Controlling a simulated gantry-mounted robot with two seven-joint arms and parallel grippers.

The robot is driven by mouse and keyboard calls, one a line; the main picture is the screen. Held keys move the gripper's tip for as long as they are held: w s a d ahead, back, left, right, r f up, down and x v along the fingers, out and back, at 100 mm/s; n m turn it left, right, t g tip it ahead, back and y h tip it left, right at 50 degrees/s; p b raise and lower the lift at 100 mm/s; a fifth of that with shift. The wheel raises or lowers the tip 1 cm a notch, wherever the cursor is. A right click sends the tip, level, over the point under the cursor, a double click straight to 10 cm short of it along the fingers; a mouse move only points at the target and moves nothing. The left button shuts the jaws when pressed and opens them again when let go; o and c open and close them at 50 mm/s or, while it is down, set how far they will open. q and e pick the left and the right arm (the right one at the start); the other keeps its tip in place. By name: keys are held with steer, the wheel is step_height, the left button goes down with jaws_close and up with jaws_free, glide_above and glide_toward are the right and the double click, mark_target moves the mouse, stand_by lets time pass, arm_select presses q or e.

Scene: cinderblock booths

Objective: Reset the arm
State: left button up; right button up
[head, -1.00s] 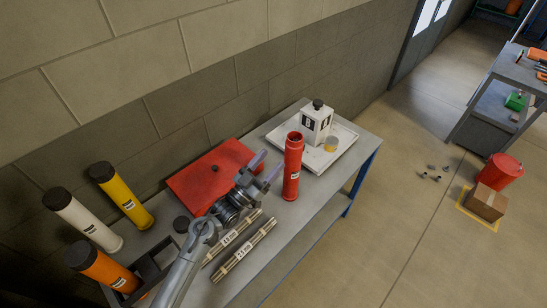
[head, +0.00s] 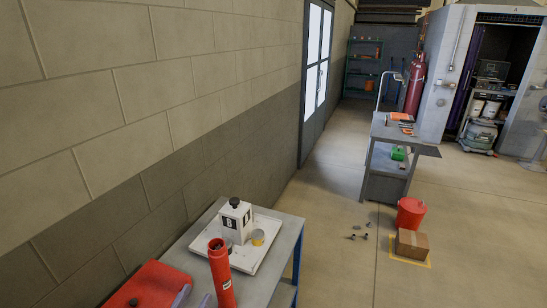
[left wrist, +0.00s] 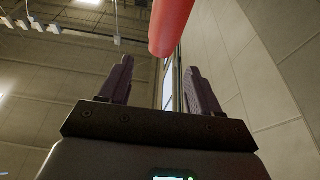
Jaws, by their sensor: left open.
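The tube stands upright on the grey table (head: 278,262). The rest of my left arm is below the head view. My right gripper is not in view.
A red case (head: 150,288) lies left of the tube, against the wall. On the floor stand a red bucket (head: 411,214) and a cardboard box (head: 412,243). The floor between is mostly clear.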

arm_select(q)
steer(key=s+d+f+g+y, duration=0.1)
steer(key=s+d+f+g, duration=0.2)
steer(key=s+f, duration=0.35)
steer(key=s+d+f+g+y, duration=0.1)
steer(key=s+d+f+g, duration=0.2)
steer(key=s, duration=0.6)
steer(key=s+a+n+g+y, duration=0.1)
steer(key=s+a+g+y, duration=0.25)
steer(key=s+g, duration=1.05)
step_height(320, 180, up, 23)
steer(key=s+t+p, duration=0.2)
steer(key=t+p, duration=0.1)
steer(key=p, duration=1.9)
steer(key=shift+s+d+r+y+p, duration=0.15)
steer(key=shift+s+d+y+p, duration=0.2)
steer(key=shift+s+y, duration=0.1)
